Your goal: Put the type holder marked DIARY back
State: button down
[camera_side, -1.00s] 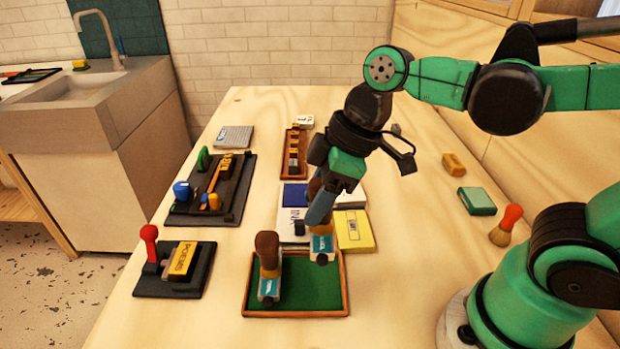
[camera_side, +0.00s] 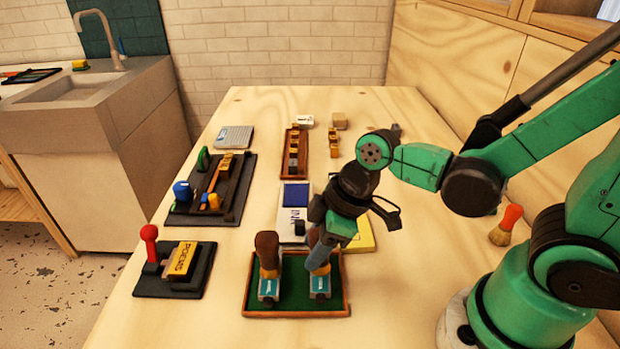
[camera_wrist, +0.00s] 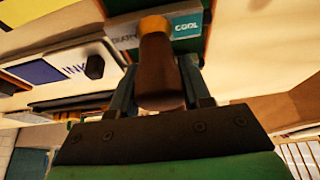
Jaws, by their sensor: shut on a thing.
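My gripper (camera_side: 319,262) is shut on a brown-handled type holder (camera_side: 320,286) over the right part of the green-lined tray (camera_side: 347,300). The holder is upright and its base is at the tray floor; I cannot tell if it touches. A second brown-handled type holder (camera_side: 268,287) stands in the left part of the tray.
Behind the tray lie an ink pad (camera_side: 294,215) and a yellow box (camera_side: 362,240). A POEMS block on a black stand (camera_side: 172,270) with a red-knobbed lever is at left. A black press (camera_side: 225,208) is farther back. A brush (camera_side: 506,225) is at right. The table front is clear.

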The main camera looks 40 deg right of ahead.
jog(key=shift+c, duration=2)
grip_release()
jog(key=shift+f, duration=0.15)
jog(key=v, duration=1.2)
jog(key=w+d+f+m+t+h, duration=0.2)
jog(key=w+d+m+t+h, duration=0.1)
jog(key=m, duration=0.6)
jog(key=shift+w+d+f+t, duration=0.35)
jog(key=shift+w+d+t, duration=0.15)
jog(key=shift+w+d, duration=0.25)
